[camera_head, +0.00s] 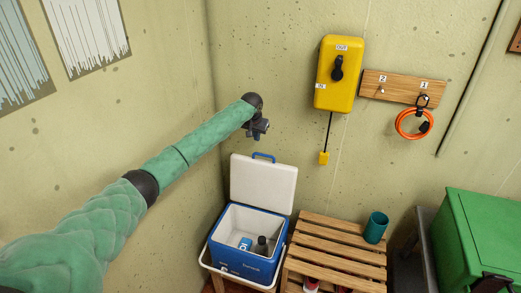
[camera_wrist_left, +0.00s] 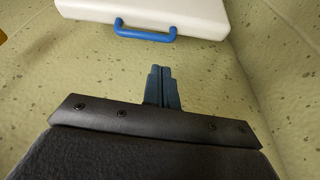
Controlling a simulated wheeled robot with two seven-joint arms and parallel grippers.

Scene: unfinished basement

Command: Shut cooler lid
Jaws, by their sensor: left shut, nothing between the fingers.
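The blue and white cooler (camera_head: 240,265) stands low in the corner, with its white lid (camera_head: 263,187) raised upright against the wall side. A blue handle (camera_head: 264,156) sits on the lid's top edge. Inside the cooler are a blue can and a dark bottle. My left gripper (camera_head: 261,135) is shut and empty, above the lid and apart from it. In the left wrist view the shut fingers (camera_wrist_left: 161,72) show below the lid's blue handle (camera_wrist_left: 145,33) and white lid (camera_wrist_left: 170,12). My right gripper is not in view.
A slatted wooden rack (camera_head: 335,255) with a teal cup (camera_head: 376,227) stands right of the cooler. A green box (camera_head: 490,235) is at far right. A yellow wall box (camera_head: 340,85) and a hook board (camera_head: 402,87) with an orange loop (camera_head: 414,124) hang above.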

